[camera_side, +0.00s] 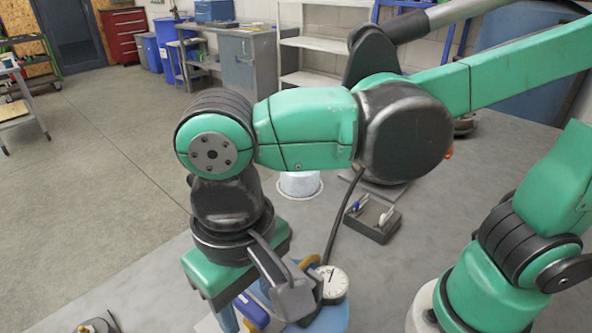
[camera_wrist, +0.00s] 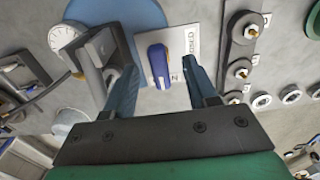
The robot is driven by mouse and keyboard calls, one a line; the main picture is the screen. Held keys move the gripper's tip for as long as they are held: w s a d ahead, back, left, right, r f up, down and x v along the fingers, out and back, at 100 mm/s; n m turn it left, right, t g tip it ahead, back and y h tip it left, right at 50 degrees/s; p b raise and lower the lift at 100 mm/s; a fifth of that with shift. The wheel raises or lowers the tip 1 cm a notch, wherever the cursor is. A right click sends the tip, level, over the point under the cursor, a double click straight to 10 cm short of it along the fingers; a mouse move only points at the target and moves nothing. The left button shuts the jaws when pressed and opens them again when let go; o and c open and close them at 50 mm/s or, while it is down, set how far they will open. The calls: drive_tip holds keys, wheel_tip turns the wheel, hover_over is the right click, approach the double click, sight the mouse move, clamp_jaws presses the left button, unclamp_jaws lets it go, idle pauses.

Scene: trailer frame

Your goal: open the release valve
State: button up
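The release valve is a blue lever handle (camera_wrist: 158,65) on a white plate (camera_wrist: 181,35) with dark lettering, seen in the wrist view. The lettering is turned and partly covered. My gripper (camera_wrist: 159,66) is open, with one blue finger on each side of the handle and a gap on both sides. In the side view the blue handle (camera_side: 251,310) shows below my gripper, near the bottom edge. How far the fingertips are above the plate is hard to tell.
A round gauge (camera_side: 331,284) stands on a blue tank (camera_side: 337,319), close right of my gripper. A dark tray (camera_side: 372,219) with small items lies behind. In the wrist view, round dark fittings (camera_wrist: 243,28) line the right side. Grey table shows around them.

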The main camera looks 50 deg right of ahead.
sight(250, 305)
drive_tip(key=shift+r, duration=0.1)
drive_tip(key=shift+r, duration=2.75)
drive_tip(key=w+d+f+t, duration=0.3)
drive_tip(key=d, duration=0.7)
drive_tip(key=w+d+f+t, duration=0.3)
drive_tip(key=w+d+t, duration=0.1)
drive_tip(key=d, duration=0.6)
drive_tip(key=shift+w, duration=0.25)
